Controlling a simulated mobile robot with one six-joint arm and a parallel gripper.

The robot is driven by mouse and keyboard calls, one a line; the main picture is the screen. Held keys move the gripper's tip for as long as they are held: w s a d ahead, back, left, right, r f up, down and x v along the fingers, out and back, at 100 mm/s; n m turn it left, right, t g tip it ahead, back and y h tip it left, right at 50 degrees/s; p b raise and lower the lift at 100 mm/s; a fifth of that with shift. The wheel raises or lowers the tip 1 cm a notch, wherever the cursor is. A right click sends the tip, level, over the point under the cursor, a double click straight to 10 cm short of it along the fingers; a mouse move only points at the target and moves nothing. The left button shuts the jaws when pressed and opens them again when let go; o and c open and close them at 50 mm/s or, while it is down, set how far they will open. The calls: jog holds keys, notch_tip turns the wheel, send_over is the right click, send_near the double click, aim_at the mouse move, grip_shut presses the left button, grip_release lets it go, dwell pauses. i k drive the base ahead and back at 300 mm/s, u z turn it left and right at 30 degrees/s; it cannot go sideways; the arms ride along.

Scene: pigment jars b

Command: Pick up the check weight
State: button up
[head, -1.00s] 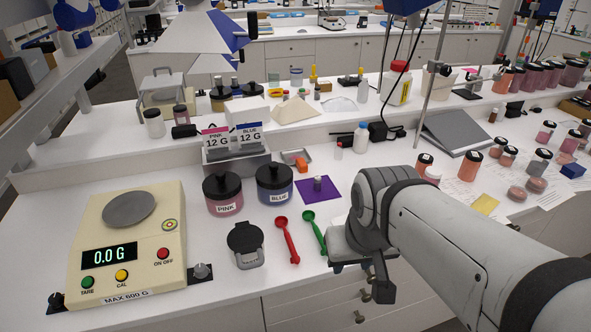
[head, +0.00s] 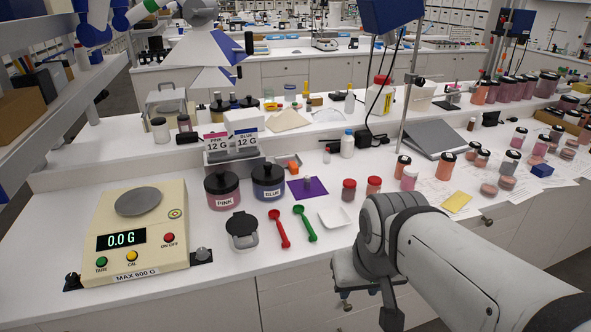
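The check weight (head: 308,183) looks like a small grey metal cylinder. It stands upright on a purple square mat (head: 318,190) on the bench, right of the blue-pigment jar (head: 268,182). My gripper (head: 386,314) is at the lower right, in front of the bench edge, well apart from the weight and nearer to me. One dark finger shows hanging down. The other finger is not clear, so its opening cannot be told. I see nothing held in it.
Red (head: 278,230) and green (head: 304,223) scoops, a white weighing dish (head: 334,218) and two red-capped jars (head: 349,190) lie near the mat. The scale (head: 136,232) reads 0.0 g at left. A raised shelf runs behind.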

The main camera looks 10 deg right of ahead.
aim_at(307, 179)
jog(key=z, duration=0.05)
jog(key=i, duration=0.9)
jog(key=u, duration=0.05)
